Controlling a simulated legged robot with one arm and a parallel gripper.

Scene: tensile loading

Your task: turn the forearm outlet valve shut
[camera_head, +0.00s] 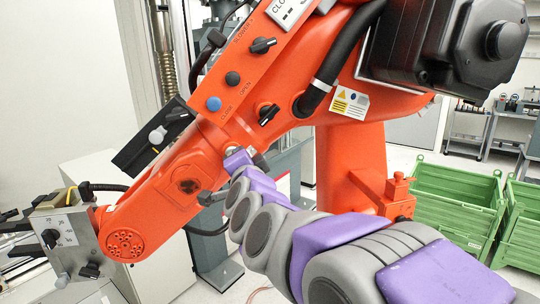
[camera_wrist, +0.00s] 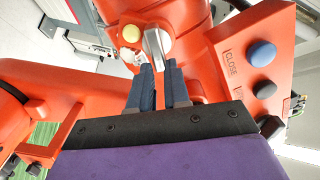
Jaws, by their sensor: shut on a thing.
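In the wrist view, my gripper (camera_wrist: 160,68) has its two dark fingers shut on a silver lever (camera_wrist: 153,44), which I take as the handle of the forearm outlet valve. The lever's lower end lies between the fingertips; its upper part shows beyond them. A round yellow cap (camera_wrist: 131,33) sits just left of the lever on the orange forearm (camera_wrist: 185,20). In the head view, my grey and purple arm reaches up to the side of the orange forearm (camera_head: 150,205). There the lever and fingertips are too small and covered to make out.
A blue button (camera_head: 214,104) marked CLOSE, a dark button (camera_head: 232,78) and black knobs (camera_head: 268,114) sit on the orange arm just above my gripper. The blue button also shows in the wrist view (camera_wrist: 262,53). Green crates (camera_head: 455,205) stand on the floor at right.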

